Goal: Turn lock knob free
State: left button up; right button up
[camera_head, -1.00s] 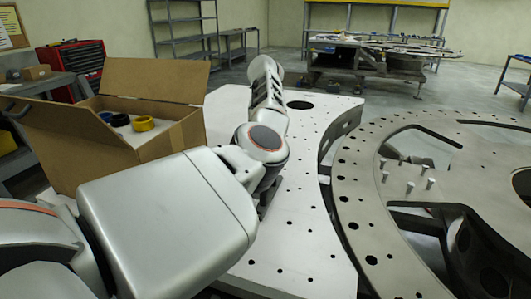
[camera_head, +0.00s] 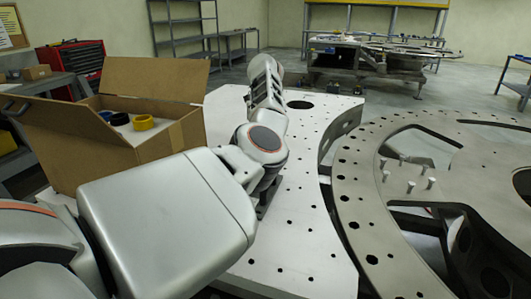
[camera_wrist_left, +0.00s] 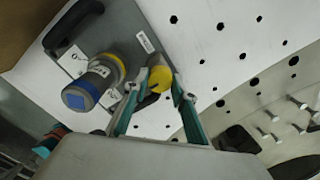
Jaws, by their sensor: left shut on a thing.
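In the left wrist view a round yellow lock knob (camera_wrist_left: 161,76) with a dark mark sits at the edge of a grey fixture plate (camera_wrist_left: 122,26). My left gripper (camera_wrist_left: 154,86) has its teal fingers on either side of the knob and is shut on it. A grey cylinder with a yellow ring and a blue end (camera_wrist_left: 88,86) stands beside the knob on the same plate. In the head view my left arm hides the knob and the gripper. My right gripper is in neither view.
A white perforated plate (camera_head: 310,210) lies under my arm. A grey ring plate (camera_head: 372,200) with several upright bolts (camera_head: 411,187) is to its right. An open cardboard box (camera_head: 100,160) holding blue and yellow rings stands at left. A black handle (camera_wrist_left: 72,22) rises from the fixture.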

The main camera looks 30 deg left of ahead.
pick_arm(q)
jog(key=shift+f, duration=0.1)
jog(key=o, duration=1.1)
notch_tip(320, 180, up, 12)
jog(key=shift+r, duration=0.1)
dwell(0.3)
